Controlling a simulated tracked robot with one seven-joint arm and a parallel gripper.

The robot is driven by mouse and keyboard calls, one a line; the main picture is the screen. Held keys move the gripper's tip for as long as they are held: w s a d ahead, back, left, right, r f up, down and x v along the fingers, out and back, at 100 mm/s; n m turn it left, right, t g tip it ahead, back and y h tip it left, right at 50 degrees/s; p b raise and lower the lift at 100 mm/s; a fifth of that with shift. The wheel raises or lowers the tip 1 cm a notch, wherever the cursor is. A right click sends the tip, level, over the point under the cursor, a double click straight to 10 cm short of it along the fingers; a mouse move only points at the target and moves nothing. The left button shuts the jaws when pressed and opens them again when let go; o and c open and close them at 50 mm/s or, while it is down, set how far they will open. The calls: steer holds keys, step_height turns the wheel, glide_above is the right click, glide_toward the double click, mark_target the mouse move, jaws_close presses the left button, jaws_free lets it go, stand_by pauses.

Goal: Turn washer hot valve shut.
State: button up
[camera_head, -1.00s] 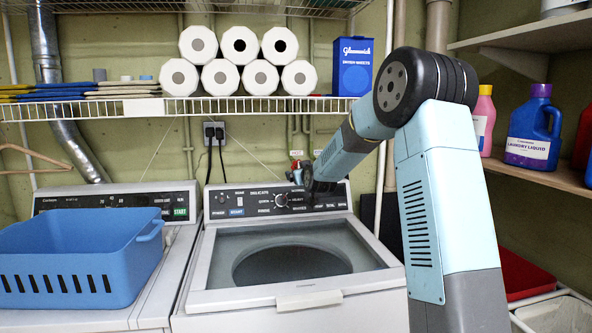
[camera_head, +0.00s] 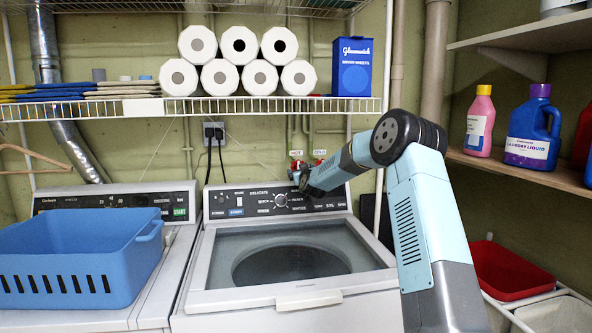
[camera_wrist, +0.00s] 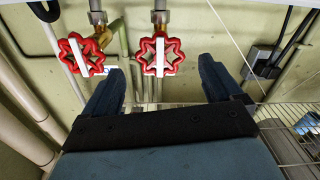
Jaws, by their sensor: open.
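The hot valve is a red star-shaped handle under the HOT label on the back wall in the head view (camera_head: 296,164). In the wrist view, which looks upside down, it is the right-hand red handle (camera_wrist: 160,57) with a pale bar across it. The other red valve, under the COLD label (camera_head: 320,153), shows to its left in the wrist view (camera_wrist: 80,55). My gripper (camera_wrist: 161,70) is open. Its two dark fingers lie on either side of the hot handle in the picture, with nothing between them. Whether they reach its depth I cannot tell. The head view shows my gripper (camera_head: 297,177) just below the valves.
The washer (camera_head: 290,240) stands below, with its control panel (camera_head: 265,200) under my gripper. A wire shelf (camera_head: 255,106) with paper rolls hangs above. An outlet with black cords (camera_head: 213,133) is to the left. A blue basket (camera_head: 80,260) sits on the left machine.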

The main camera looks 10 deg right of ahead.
mark_target(298, 168)
steer(key=shift+w, duration=3)
steer(key=shift+c, duration=0.3)
steer(key=c, duration=0.9)
steer(key=shift+a, duration=0.3)
steer(key=shift+c, duration=0.2)
steer(key=shift+d, duration=0.15)
